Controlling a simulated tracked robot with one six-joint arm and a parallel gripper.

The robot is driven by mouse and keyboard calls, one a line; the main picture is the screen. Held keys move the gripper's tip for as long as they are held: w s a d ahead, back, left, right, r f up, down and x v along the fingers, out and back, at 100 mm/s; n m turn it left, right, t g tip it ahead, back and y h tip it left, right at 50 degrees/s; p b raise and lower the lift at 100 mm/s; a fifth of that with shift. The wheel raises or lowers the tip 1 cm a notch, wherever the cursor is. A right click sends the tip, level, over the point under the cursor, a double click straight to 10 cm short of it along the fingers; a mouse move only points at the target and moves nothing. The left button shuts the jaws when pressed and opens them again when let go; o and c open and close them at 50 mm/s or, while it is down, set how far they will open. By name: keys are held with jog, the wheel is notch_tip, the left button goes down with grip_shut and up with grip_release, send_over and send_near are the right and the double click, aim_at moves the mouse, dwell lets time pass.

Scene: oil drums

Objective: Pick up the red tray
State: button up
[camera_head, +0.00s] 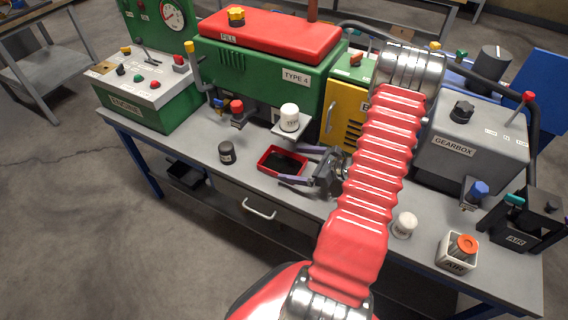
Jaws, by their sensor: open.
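The red tray (264,161) is a small shallow rectangular tray with a dark inside. It sits on the grey bench top near its front edge, left of my arm. My gripper (290,165) is open, with its two purple-grey fingers pointing left at the tray. One finger reaches by the tray's upper right side and the other by its lower right corner. I cannot tell whether the fingers touch the tray. My red ribbed arm crosses the bench and hides part of the machines behind it.
A dark canister (226,153) stands just left of the tray. A white filter (289,117) on a bracket is behind it. Another white filter (404,225) and a white box with an orange cap (458,251) stand right of my arm. A green engine (260,75) lines the back.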

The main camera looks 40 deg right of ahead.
aim_at(284, 167)
jog(key=shift+x, duration=2.55)
jog(key=shift+a, duration=0.15)
jog(key=shift+c, duration=0.3)
jog(key=c, duration=0.9)
